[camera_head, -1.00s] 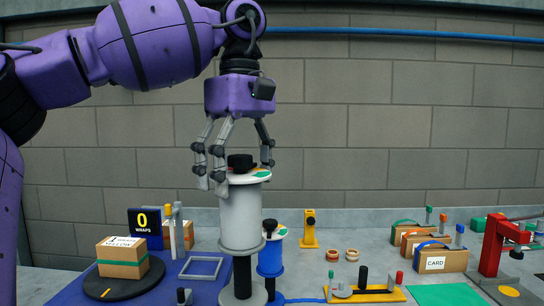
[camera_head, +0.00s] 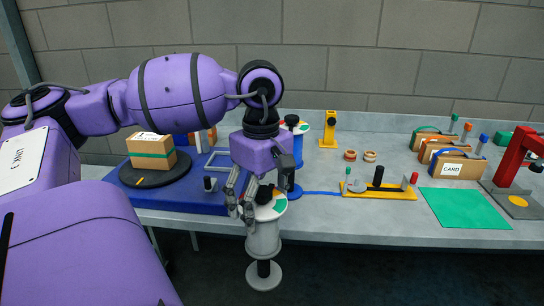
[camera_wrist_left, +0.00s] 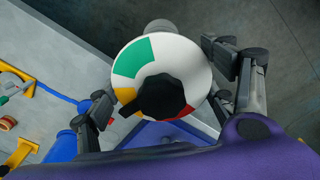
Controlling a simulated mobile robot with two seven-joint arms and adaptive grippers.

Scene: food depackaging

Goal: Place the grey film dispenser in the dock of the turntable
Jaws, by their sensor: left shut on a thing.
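The grey film dispenser (camera_head: 263,242) hangs upright in front of the table's front edge, over the floor. In the left wrist view, the dispenser's white top disc (camera_wrist_left: 192,62) with coloured sectors and the black knob (camera_wrist_left: 160,98) sits between the fingers (camera_wrist_left: 165,95). The turntable (camera_head: 130,177) is a black disc bearing a closed carton (camera_head: 152,151) on the blue base (camera_head: 175,197). A grey square frame (camera_head: 219,160) lies on that base, partly hidden by my arm. My right gripper is out of view.
A blue dispenser (camera_head: 291,178) stands on the table just behind my gripper. A yellow tool strip (camera_head: 395,193), a green mat (camera_head: 464,209), card boxes (camera_head: 457,166) and a red stand (camera_head: 512,154) are to the right. A small post (camera_head: 210,184) stands near the base's front.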

